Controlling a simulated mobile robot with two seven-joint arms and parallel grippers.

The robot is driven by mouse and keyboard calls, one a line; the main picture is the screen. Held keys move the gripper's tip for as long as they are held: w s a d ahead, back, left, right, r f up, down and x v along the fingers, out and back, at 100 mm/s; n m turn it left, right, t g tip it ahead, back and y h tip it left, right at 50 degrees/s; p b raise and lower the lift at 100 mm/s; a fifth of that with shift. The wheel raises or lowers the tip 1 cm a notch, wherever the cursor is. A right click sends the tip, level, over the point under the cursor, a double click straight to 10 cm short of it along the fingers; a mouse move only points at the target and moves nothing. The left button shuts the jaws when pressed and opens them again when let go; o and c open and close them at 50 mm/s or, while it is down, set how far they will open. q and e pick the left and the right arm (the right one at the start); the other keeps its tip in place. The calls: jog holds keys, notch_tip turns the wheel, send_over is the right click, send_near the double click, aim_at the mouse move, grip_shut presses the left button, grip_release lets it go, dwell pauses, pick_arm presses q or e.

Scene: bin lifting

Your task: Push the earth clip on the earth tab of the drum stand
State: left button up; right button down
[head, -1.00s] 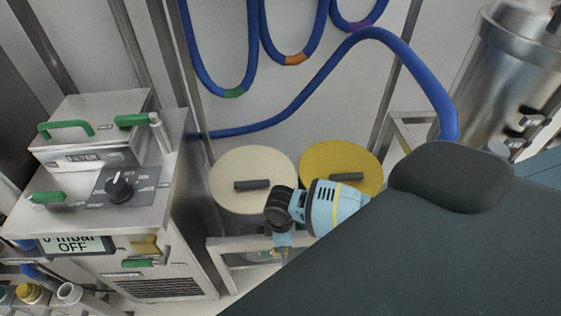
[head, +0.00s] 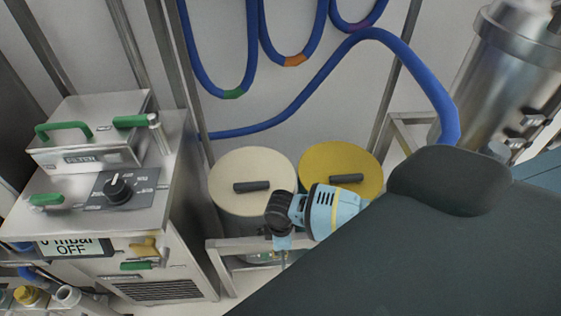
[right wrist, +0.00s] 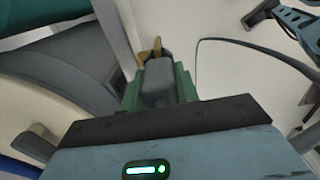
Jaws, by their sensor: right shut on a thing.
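In the right wrist view my right gripper (right wrist: 158,90), with green fingers, is shut on the earth clip (right wrist: 158,78). The clip has a dark grey body and brass jaws pointing away from the gripper. The jaws are beside a pale metal strip of the drum stand (right wrist: 118,28). I cannot tell whether they touch it, and I cannot make out the earth tab. In the head view the stand (head: 226,246) is below the drums, and my right wrist hangs over its front rail. The clip is not clear there. My left gripper is not in view.
A cream-lidded drum (head: 235,170) and a yellow-lidded drum (head: 318,160) stand behind my right arm. A filter unit (head: 95,195) is at left. A blue hose (head: 300,95) crosses the wall. A thin black cable (right wrist: 240,42) loops right of the clip.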

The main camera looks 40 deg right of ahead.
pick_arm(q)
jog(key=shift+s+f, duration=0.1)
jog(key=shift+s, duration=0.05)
pick_arm(e)
jog(key=shift+f, duration=0.25)
dwell(0.3)
jog(key=c, duration=1)
grip_release()
jog(key=shift+o, duration=0.2)
notch_tip(320, 180, up, 7)
jog(key=shift+f+p, duration=0.1)
jog(key=shift+p, duration=0.55)
jog(key=shift+r, duration=0.5)
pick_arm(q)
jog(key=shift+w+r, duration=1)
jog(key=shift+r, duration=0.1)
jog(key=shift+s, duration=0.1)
